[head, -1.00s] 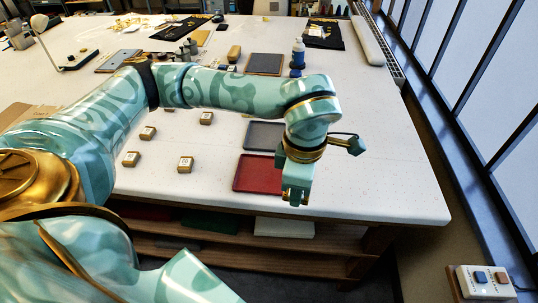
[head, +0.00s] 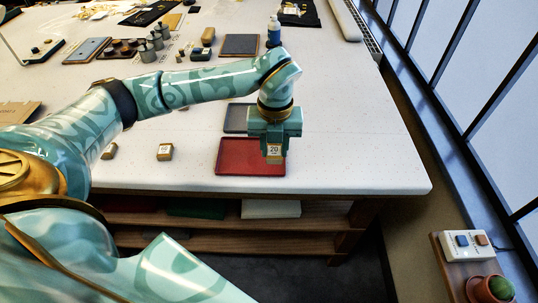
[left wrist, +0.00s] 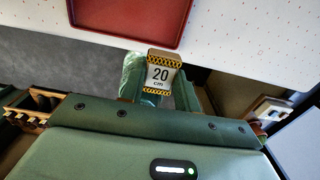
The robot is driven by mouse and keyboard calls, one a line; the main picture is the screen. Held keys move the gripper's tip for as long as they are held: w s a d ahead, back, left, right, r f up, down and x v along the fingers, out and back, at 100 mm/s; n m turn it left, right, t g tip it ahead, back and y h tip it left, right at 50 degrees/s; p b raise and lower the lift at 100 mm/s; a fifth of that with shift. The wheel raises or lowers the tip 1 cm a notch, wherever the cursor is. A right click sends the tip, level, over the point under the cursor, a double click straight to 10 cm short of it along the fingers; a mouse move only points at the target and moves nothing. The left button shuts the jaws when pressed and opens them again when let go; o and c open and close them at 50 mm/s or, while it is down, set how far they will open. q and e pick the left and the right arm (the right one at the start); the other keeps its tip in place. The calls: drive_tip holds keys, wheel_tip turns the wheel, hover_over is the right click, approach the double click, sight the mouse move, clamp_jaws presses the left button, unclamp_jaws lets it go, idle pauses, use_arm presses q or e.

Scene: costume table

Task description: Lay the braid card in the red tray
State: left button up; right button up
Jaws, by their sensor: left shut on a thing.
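The braid card (head: 274,150), a small block marked "20 cm" with black-and-yellow bands, is held in my left gripper (head: 275,146). In the left wrist view the card (left wrist: 161,74) stands between the two green fingers (left wrist: 163,88). The red tray (head: 238,160) lies near the table's front edge, and its bare floor shows. In the head view the card overlaps the tray's right end; its height above the tray is hard to tell. In the left wrist view the red tray (left wrist: 130,18) is at the top, apart from the card. My right gripper is not in view.
A grey tray (head: 236,117) lies just behind the red one, partly hidden by my left arm. Small tan boxes (head: 165,152) stand to the left. The table (head: 360,160) is clear to the right of the red tray.

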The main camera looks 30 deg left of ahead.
use_arm(q)
drive_tip(key=w+a+f, duration=0.1)
drive_tip(key=w+f, duration=0.1)
drive_tip(key=f, duration=0.1)
drive_tip(key=w+a+f+b, duration=0.1)
drive_tip(key=f, duration=0.1)
drive_tip(key=shift+a+f, duration=0.15)
drive_tip(key=shift+a, duration=0.15)
wheel_tip(320, 180, down, 3)
drive_tip(key=shift+a+f+b, duration=0.1)
drive_tip(key=shift+f+b, duration=0.1)
drive_tip(key=shift+b, duration=0.1)
drive_tip(key=shift+r, duration=0.1)
drive_tip(key=o, duration=0.7)
wheel_tip(320, 180, up, 12)
drive_tip(key=shift+p, duration=1.1)
